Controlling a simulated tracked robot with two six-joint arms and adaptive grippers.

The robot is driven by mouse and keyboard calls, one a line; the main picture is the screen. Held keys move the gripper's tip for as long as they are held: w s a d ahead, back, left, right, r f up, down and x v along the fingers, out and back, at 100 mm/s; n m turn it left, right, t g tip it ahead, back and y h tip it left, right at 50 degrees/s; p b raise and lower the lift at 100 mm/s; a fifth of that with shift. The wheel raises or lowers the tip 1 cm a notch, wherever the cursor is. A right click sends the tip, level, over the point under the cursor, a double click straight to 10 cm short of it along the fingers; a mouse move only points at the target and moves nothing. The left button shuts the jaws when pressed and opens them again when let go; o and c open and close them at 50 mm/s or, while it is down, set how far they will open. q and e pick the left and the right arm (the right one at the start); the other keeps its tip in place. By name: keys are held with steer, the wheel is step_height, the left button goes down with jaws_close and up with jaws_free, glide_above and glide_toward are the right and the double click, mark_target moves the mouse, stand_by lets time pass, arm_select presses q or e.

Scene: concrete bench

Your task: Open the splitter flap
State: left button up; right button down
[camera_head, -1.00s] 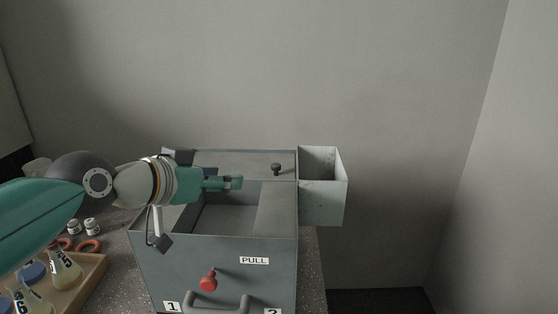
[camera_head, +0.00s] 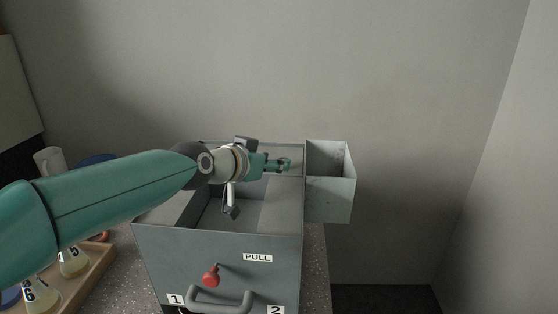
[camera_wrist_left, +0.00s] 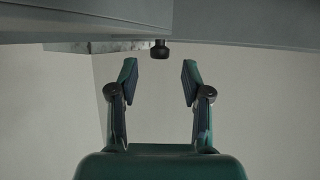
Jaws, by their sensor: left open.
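The splitter is a grey metal box (camera_head: 225,254) with an open hopper top on the bench. A flat grey panel with a dark knob lies along its back top edge; I take this as the flap (camera_head: 285,150). My left gripper (camera_head: 285,164) reaches over the box from the left and largely hides the knob in the head view. In the left wrist view my left gripper (camera_wrist_left: 160,70) is open, with nothing between its fingers. The dark knob (camera_wrist_left: 160,50) sits just beyond the fingertips, centred between them. My right gripper is not in view.
A grey side bin (camera_head: 330,198) hangs on the box's right side. The front has a red knob (camera_head: 211,276), a handle (camera_head: 218,300) and a PULL label. A wooden tray (camera_head: 92,281) with flasks stands at the left, under my left arm.

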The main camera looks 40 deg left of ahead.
mark_target(278, 174)
arm_select(q)
steer(key=shift+x, duration=1.55)
jaws_close()
